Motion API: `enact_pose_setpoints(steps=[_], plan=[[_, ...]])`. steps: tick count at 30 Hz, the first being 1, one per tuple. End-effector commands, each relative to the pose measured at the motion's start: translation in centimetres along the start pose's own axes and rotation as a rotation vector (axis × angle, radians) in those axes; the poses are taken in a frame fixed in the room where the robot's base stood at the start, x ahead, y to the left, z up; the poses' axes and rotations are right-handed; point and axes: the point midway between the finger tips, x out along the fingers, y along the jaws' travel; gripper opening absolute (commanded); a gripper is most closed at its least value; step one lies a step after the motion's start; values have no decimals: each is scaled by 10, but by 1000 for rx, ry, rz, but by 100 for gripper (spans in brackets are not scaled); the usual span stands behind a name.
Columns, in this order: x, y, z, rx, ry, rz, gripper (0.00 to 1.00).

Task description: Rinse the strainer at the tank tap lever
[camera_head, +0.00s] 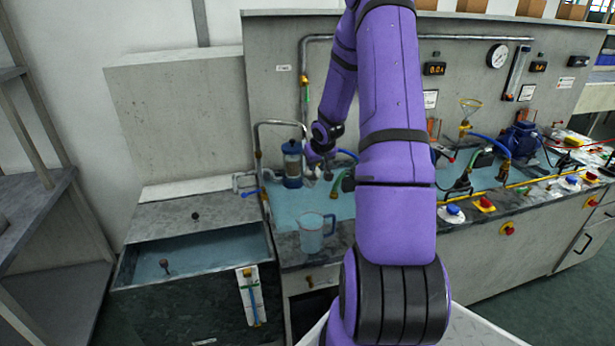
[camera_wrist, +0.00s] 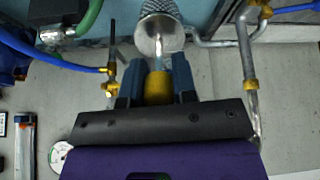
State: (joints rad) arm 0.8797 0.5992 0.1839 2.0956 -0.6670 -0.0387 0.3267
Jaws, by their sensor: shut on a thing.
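My gripper (camera_wrist: 157,82) is shut on the yellow end of the strainer (camera_wrist: 158,25), whose silvery mesh cylinder sticks out beyond the fingertips in the wrist view. In the head view my gripper (camera_head: 318,158) is beside the clear filter housing with a blue base (camera_head: 292,165), and the strainer is too small to make out there. The open tank (camera_head: 200,254) holds bluish water.
A clear jug (camera_head: 314,233) stands on the bench in front of my gripper. An upright pipe (camera_head: 306,90) and a bent pipe (camera_head: 278,123) are close by. Blue pumps (camera_head: 522,138), hoses and a red-knob control strip are to the right. Grey shelving (camera_head: 40,210) stands at far left.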

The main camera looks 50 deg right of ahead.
Motion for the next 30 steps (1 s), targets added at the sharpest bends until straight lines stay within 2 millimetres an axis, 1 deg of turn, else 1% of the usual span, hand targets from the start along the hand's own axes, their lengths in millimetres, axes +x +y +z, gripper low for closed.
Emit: enact_pose_setpoints(steps=[24, 30], plan=[[-27, -4, 49, 0, 0, 1, 0], [-32, -5, 58, 0, 1, 1, 0]])
